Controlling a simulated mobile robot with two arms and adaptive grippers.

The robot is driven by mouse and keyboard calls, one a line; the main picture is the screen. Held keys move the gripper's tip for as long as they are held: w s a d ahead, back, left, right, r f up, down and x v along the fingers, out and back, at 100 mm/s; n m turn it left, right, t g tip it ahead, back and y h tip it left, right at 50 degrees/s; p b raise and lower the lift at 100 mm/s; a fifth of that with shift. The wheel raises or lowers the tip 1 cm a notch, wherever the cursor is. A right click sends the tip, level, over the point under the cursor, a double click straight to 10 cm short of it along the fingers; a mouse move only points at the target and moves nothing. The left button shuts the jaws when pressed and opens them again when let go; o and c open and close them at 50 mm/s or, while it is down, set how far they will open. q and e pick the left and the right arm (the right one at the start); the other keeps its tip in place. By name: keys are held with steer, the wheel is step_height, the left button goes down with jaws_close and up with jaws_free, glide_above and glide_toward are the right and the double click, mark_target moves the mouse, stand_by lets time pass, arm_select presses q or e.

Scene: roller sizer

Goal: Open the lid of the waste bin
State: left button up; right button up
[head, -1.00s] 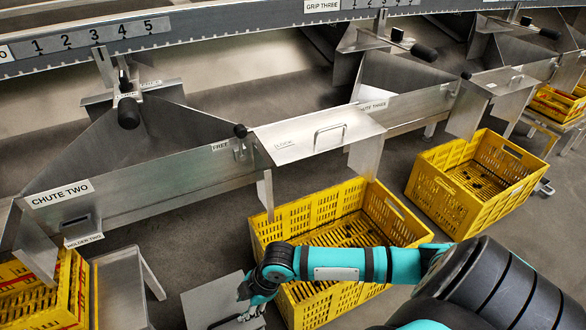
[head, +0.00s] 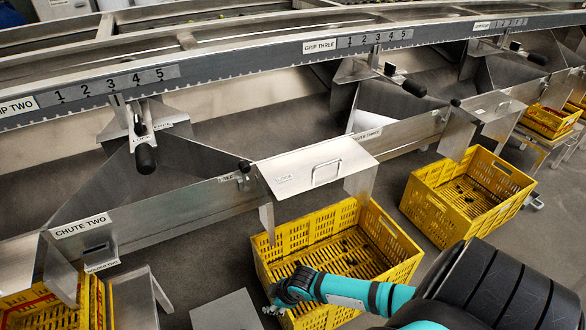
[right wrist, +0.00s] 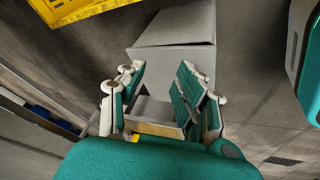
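The waste bin appears to be the plain grey box whose flat top (head: 226,312) shows at the bottom edge of the head view, left of a yellow crate. In the right wrist view a grey box (right wrist: 172,58) with a dark seam near its top lies beyond the fingers. My left gripper is not in view.
A yellow crate (head: 262,262) stands right beside my right forearm, under a metal chute cover (head: 300,178). Another yellow crate (head: 412,193) is farther right. A metal stand (head: 132,300) is left of the box. Grey floor (head: 200,275) is bare behind the box.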

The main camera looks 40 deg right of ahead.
steer(key=s+d+f+m+h+p, duration=0.1)
steer(key=s+d+f+m+p, duration=0.1)
steer(key=s, duration=0.4)
step_height(320, 180, down, 2)
steer(key=shift+f+g+p, duration=0.2)
steer(key=shift+g+p, duration=0.1)
steer(key=shift+p, duration=0.45)
steer(key=shift+d, duration=0.1)
